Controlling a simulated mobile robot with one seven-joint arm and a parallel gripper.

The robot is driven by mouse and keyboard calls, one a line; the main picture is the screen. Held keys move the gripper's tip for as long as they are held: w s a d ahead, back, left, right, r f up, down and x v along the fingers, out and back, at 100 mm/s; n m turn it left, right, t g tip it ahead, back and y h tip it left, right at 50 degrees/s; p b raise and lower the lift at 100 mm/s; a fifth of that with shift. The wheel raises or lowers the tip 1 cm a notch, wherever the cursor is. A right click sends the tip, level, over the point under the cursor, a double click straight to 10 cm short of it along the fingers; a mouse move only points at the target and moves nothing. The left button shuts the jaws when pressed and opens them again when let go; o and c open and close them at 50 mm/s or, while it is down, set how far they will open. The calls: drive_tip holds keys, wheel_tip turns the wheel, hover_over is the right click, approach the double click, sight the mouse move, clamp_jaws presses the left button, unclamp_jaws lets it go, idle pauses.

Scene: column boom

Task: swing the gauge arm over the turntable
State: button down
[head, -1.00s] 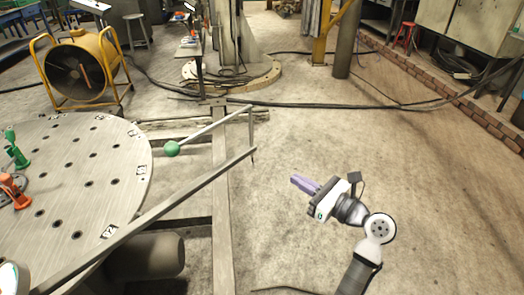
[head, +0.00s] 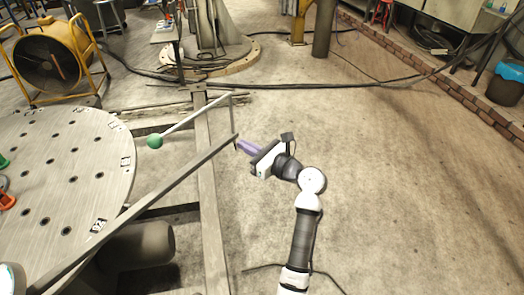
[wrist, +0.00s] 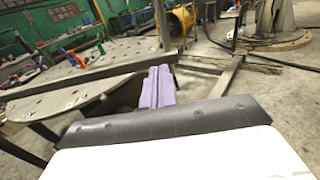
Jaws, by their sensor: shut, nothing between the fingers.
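The gauge arm (head: 160,195) is a long grey bar running from the lower left up to a free end beside the turntable. A thin post stands at that end, and a rod with a green ball (head: 155,141) runs back from it. In the head view the ball shows just right of the rim of the round, holed turntable (head: 75,165). My gripper (head: 240,146) has purple fingers, shut and empty, at the right side of the bar's end; I cannot tell if they touch. In the wrist view the fingers (wrist: 157,85) point at the bar (wrist: 90,77) and its post.
Orange and green clamps (head: 6,200) sit on the turntable's left. A floor beam (head: 208,190) runs beneath the bar's end. A yellow fan (head: 50,60) and a column base (head: 210,55) stand behind.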

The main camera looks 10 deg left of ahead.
drive_tip(key=shift+x, duration=0.95)
drive_tip(key=shift+a, duration=0.1)
